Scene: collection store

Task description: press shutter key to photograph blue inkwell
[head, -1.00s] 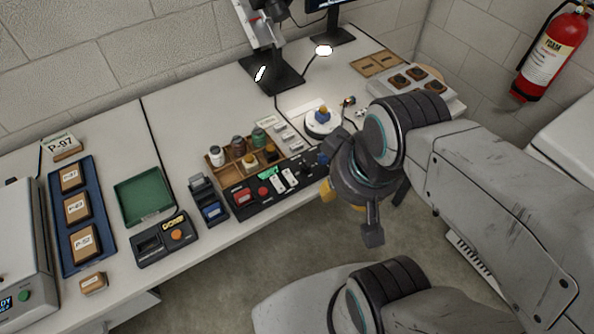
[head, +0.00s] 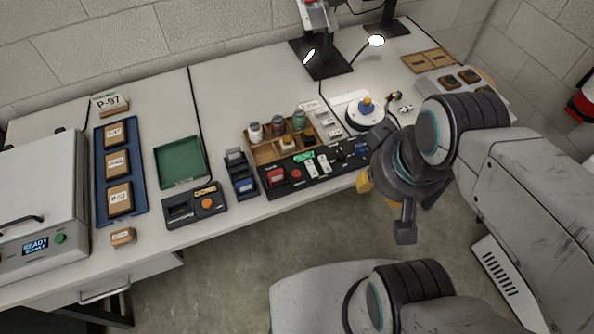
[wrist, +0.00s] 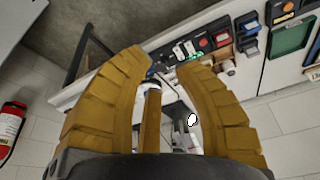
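A black control panel (head: 340,166) lies at the bench's front edge. It bears a red key (head: 276,176), a round red button (head: 297,174), two white keys (head: 317,166), a green display (head: 304,156) and a blue control; I cannot read which is the shutter key. My gripper (wrist: 160,65) is open and empty in the wrist view, its yellow fingers apart. In the head view it hangs beyond the panel's right end, partly hidden by my arm.
A wooden rack (head: 265,153) of several jars stands behind the panel. A camera stand (head: 320,60) rises behind.

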